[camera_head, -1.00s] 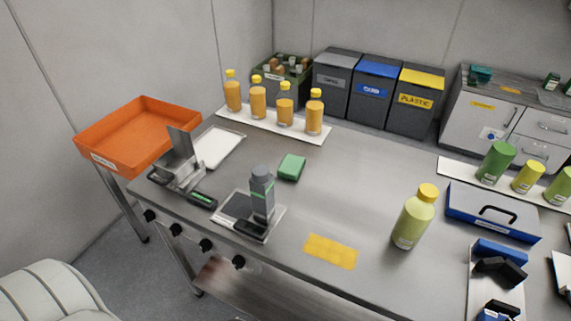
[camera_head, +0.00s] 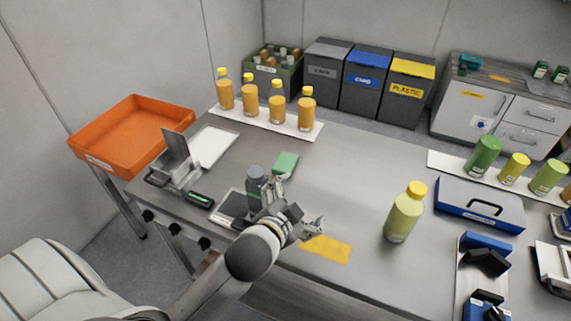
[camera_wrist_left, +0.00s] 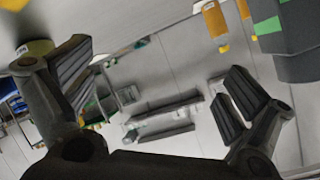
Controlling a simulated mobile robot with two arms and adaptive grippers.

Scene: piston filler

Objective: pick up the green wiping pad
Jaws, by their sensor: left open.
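The green wiping pad (camera_head: 286,164) lies flat on the steel table behind the grey dispenser with the green band (camera_head: 256,182). My left gripper (camera_head: 298,204) is open and empty, in front of the pad and to the right of the dispenser, apart from the pad. In the left wrist view its spread fingers (camera_wrist_left: 160,95) have nothing between them. The dark grey body with green marks (camera_wrist_left: 295,40) fills that view's upper right corner. I cannot make out the pad there. My right gripper is not in view.
A yellow mat (camera_head: 328,249) lies at the front edge, partly behind my gripper. A yellow-capped bottle (camera_head: 403,215) stands to the right. Orange bottles (camera_head: 277,105) stand on a white strip behind the pad. The table right of the pad is clear.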

